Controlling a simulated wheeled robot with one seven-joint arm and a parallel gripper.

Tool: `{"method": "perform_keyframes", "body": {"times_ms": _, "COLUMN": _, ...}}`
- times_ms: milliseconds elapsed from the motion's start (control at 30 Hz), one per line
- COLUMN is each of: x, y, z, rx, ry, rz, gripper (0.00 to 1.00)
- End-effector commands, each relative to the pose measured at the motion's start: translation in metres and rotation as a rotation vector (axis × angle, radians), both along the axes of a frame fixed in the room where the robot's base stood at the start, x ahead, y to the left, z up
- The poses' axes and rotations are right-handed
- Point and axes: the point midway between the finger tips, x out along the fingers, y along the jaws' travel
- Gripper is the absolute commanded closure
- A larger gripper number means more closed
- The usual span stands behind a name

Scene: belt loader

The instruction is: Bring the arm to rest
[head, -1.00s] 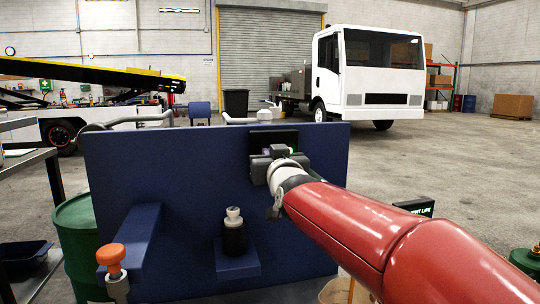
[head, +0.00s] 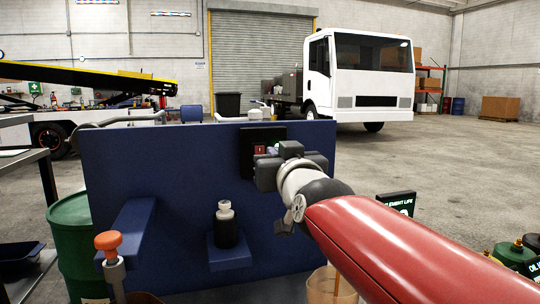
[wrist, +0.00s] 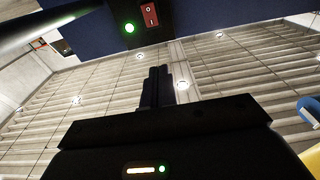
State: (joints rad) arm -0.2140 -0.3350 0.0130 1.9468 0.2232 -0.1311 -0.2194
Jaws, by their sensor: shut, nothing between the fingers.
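My red arm reaches from the lower right to the blue panel (head: 160,175). My gripper (head: 262,172) is at the panel's upper right, just below and to the right of a black switch box (head: 248,150). In the wrist view my gripper (wrist: 158,72) is shut and empty, its dark fingers together. The wrist view also shows a red rocker switch (wrist: 149,14) and a lit green lamp (wrist: 129,28) ahead of the fingertips, apart from them. Whether the gripper touches the panel cannot be told.
A dark bottle with a pale cap (head: 225,222) stands on a small blue shelf. An orange knob (head: 108,241) and a green drum (head: 72,235) are at left. Open floor (head: 450,160) lies beyond.

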Motion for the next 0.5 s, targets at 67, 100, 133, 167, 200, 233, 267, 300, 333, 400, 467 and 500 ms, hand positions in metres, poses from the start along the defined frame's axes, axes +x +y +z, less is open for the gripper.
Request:
{"method": "perform_keyframes", "body": {"times_ms": 67, "x": -0.004, "y": -0.001, "z": 0.000, "rx": 0.000, "ry": 0.000, "rz": 0.000, "gripper": 1.00}}
{"method": "perform_keyframes", "body": {"times_ms": 100, "x": -0.005, "y": 0.000, "z": 0.000, "rx": 0.000, "ry": 0.001, "rz": 0.001, "gripper": 1.00}}
{"method": "perform_keyframes", "body": {"times_ms": 133, "x": -0.005, "y": -0.001, "z": 0.000, "rx": 0.000, "ry": 0.001, "rz": 0.001, "gripper": 1.00}}
{"method": "perform_keyframes", "body": {"times_ms": 167, "x": -0.005, "y": 0.000, "z": 0.000, "rx": 0.000, "ry": 0.001, "rz": 0.001, "gripper": 1.00}}
{"method": "perform_keyframes", "body": {"times_ms": 200, "x": -0.005, "y": 0.000, "z": 0.000, "rx": 0.000, "ry": 0.001, "rz": 0.001, "gripper": 1.00}}
{"method": "perform_keyframes", "body": {"times_ms": 233, "x": -0.005, "y": 0.000, "z": 0.000, "rx": 0.000, "ry": 0.001, "rz": 0.001, "gripper": 1.00}}
{"method": "perform_keyframes", "body": {"times_ms": 267, "x": -0.005, "y": 0.000, "z": 0.000, "rx": 0.000, "ry": 0.001, "rz": 0.001, "gripper": 1.00}}
{"method": "perform_keyframes", "body": {"times_ms": 300, "x": -0.005, "y": 0.000, "z": 0.000, "rx": 0.000, "ry": 0.001, "rz": 0.001, "gripper": 1.00}}
{"method": "perform_keyframes", "body": {"times_ms": 333, "x": -0.005, "y": 0.000, "z": 0.000, "rx": 0.000, "ry": 0.001, "rz": 0.001, "gripper": 1.00}}
{"method": "perform_keyframes", "body": {"times_ms": 400, "x": -0.005, "y": -0.001, "z": 0.000, "rx": -0.001, "ry": 0.003, "rz": 0.001, "gripper": 1.00}}
{"method": "perform_keyframes", "body": {"times_ms": 467, "x": -0.007, "y": -0.002, "z": -0.004, "rx": -0.005, "ry": 0.023, "rz": 0.000, "gripper": 1.00}}
{"method": "perform_keyframes", "body": {"times_ms": 500, "x": -0.011, "y": -0.005, "z": -0.011, "rx": -0.011, "ry": 0.052, "rz": 0.000, "gripper": 1.00}}
